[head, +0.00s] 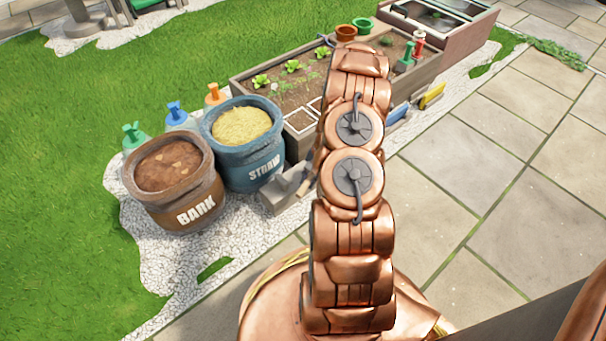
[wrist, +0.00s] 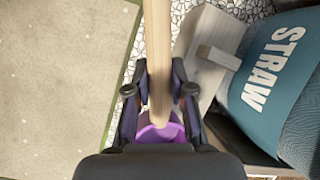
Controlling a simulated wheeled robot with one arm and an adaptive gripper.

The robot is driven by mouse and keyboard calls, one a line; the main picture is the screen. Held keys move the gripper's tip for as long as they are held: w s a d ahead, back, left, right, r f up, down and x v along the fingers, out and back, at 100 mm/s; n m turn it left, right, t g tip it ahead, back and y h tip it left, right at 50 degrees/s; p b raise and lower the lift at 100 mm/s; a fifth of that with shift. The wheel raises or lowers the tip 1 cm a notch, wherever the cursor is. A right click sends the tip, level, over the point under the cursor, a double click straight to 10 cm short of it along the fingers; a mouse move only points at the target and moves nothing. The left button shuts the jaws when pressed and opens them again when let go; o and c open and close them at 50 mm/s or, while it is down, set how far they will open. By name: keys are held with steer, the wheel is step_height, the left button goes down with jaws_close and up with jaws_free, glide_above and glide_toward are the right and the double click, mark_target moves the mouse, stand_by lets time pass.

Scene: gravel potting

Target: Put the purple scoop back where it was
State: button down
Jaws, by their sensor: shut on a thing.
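The purple scoop (wrist: 162,132) shows in the wrist view, with a pale wooden handle (wrist: 157,40) running up to the top edge. My gripper (wrist: 158,92) is shut on the scoop, its fingers on either side of the handle. Part of the purple bowl is hidden behind the gripper body. In the head view my arm covers the gripper, and I cannot make out the scoop there.
A grey block-like item (head: 282,195) sits on gravel beside the blue straw sack (head: 262,163). A brown bark sack (head: 190,205) stands left. A wooden planter (head: 275,100) with seedlings lies behind my arm. Paving (head: 500,220) at right is clear.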

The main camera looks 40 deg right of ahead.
steer(key=w+d, duration=0.1)
steer(key=w, duration=0.1)
steer(key=w+b, duration=0.1)
steer(key=w, duration=0.1)
steer(key=w+d+b, duration=0.1)
steer(key=w, duration=0.1)
steer(key=shift+w+d+f, duration=0.1)
steer(key=shift+d+f, duration=0.25)
steer(key=shift+f+b, duration=1.2)
steer(key=shift+f, duration=0.6)
steer(key=shift+r, duration=0.1)
steer(key=c, duration=1)
jaws_free()
